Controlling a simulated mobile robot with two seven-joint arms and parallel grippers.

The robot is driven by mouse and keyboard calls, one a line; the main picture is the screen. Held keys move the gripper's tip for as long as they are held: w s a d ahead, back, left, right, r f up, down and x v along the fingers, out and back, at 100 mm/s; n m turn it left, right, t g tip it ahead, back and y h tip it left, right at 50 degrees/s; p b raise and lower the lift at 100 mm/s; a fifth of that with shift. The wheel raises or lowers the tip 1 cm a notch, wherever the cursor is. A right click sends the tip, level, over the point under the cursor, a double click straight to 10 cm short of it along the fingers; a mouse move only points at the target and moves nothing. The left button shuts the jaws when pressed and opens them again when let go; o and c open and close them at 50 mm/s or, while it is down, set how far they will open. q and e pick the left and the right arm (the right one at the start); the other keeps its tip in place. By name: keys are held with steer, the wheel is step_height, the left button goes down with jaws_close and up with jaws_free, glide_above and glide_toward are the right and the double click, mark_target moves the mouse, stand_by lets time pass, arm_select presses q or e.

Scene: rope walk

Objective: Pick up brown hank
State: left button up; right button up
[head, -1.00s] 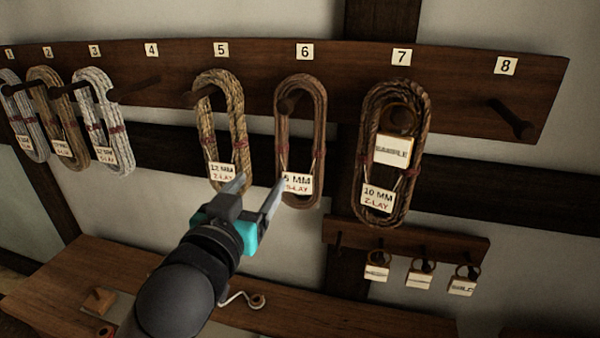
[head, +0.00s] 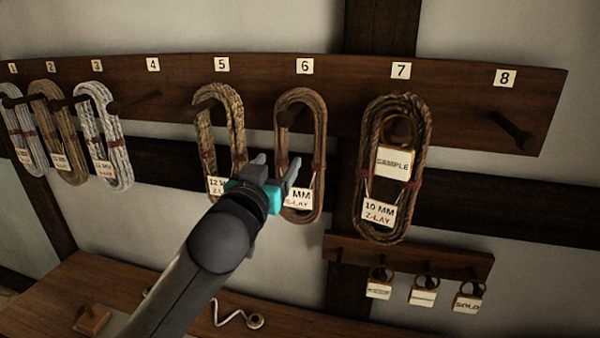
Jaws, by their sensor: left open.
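A brown hank (head: 320,125) hangs on the peg under number 6, with red ties and a white tag that reads "MM" and "S-LAY", partly covered. A thicker, darker brown hank (head: 420,150) hangs under number 7, with a "10 MM Z-LAY" tag (head: 379,211) and a ring with a "SAMPLE" tag (head: 393,163). My left gripper (head: 276,162) is open in front of the lower left part of the number 6 hank, its fingers pointing up. It overlaps that hank and its tag; I cannot tell whether it touches. My right gripper is not in view.
A straw-coloured hank (head: 238,120) hangs close on the left under number 5. White and tan hanks hang farther left. Pegs 4 (head: 135,104) and 8 (head: 512,125) are bare. A small rack (head: 400,252) with ringed tags is below right, above a wooden bench (head: 60,290).

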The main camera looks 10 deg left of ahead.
mark_target(277, 157)
arm_select(q)
steer(key=shift+w+a+r+p, duration=0.1)
steer(key=shift+w+a+p, duration=0.15)
steer(key=shift+w, duration=0.85)
steer(key=shift+w+a+p, duration=0.1)
steer(key=shift+w+p, duration=0.1)
steer(key=shift+w, duration=1.5)
jaws_close()
